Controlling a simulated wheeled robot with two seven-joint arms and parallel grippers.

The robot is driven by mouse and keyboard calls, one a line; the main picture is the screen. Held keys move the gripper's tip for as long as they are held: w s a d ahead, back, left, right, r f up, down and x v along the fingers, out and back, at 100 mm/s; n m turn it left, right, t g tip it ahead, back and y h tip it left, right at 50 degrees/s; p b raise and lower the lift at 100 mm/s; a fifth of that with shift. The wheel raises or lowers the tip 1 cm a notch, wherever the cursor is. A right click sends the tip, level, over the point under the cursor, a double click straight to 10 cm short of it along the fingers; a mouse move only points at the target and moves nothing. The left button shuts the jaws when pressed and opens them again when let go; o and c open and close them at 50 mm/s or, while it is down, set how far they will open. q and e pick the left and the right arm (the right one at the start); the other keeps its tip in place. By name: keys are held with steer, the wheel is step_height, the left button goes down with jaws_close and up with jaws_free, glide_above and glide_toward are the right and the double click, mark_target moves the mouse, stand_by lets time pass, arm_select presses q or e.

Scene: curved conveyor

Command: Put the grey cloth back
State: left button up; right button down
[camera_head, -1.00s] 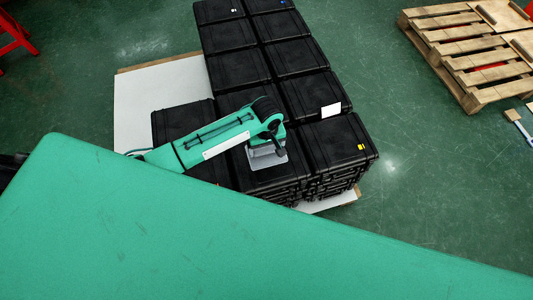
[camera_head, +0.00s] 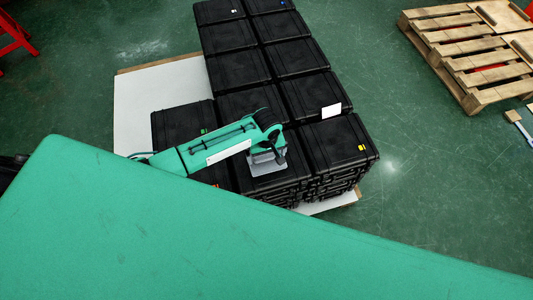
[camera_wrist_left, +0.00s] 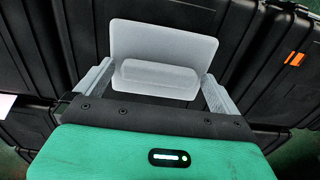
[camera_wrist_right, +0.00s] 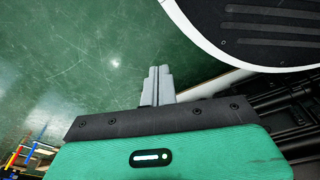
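The grey cloth (camera_head: 268,168) shows in the head view as a pale grey, stiff-looking piece below my left gripper (camera_head: 268,150), over the top of a black case. In the left wrist view the cloth (camera_wrist_left: 165,45) is a flat panel with a thick rounded bar across it. My left gripper's fingers (camera_wrist_left: 160,85) stand apart, one at each end of the bar, and appear shut on it. Whether the cloth touches the case below is unclear. My right gripper (camera_wrist_right: 158,85) is shut and empty over the green floor in its wrist view; it is hidden from the head view.
Black cases (camera_head: 238,68) stand stacked in rows on a pale board (camera_head: 135,110). One case has a white label (camera_head: 331,110). A wooden pallet (camera_head: 470,60) lies at the upper right, with a brush-like tool (camera_head: 520,125) below it. The floor between stack and pallet is clear.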

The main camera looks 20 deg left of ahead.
mark_target(266, 156)
arm_select(q)
step_height(266, 156, up, 12)
steer(key=p, duration=0.1)
steer(key=shift+r, duration=0.2)
arm_select(e)
steer(key=s+f, duration=0.1)
steer(key=s+d+f, duration=0.1)
steer(key=s+f, duration=0.1)
steer(key=shift+r, duration=0.1)
